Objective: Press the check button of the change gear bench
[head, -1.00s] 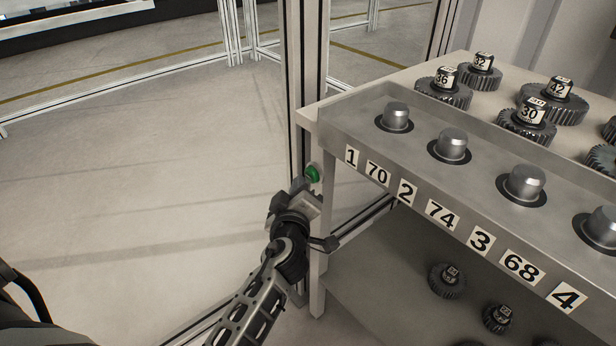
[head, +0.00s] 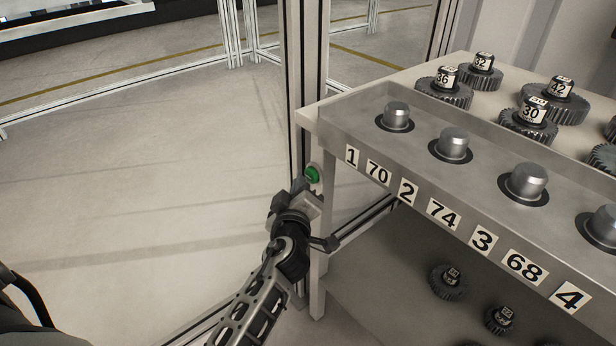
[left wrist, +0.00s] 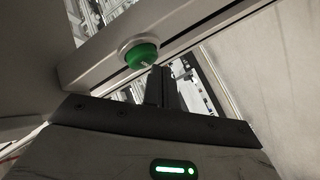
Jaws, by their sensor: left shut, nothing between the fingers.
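The green check button (head: 312,174) sits on the left front leg of the change gear bench (head: 430,205), just below its top. In the left wrist view the button (left wrist: 141,55) is a green cap in a pale ring. My left gripper (head: 309,189) is shut and empty, just below the button in the head view. In the left wrist view the shut fingertips (left wrist: 160,72) are at the lower right edge of the button. I cannot tell whether they touch it. My right gripper is not in view.
The bench top carries several posts, such as the first one (head: 397,116), and dark gears with number tags, such as gear 36 (head: 443,90). More gears lie on the lower shelf (head: 380,275). An upright frame post (head: 308,70) stands behind the bench corner. The floor at left is clear.

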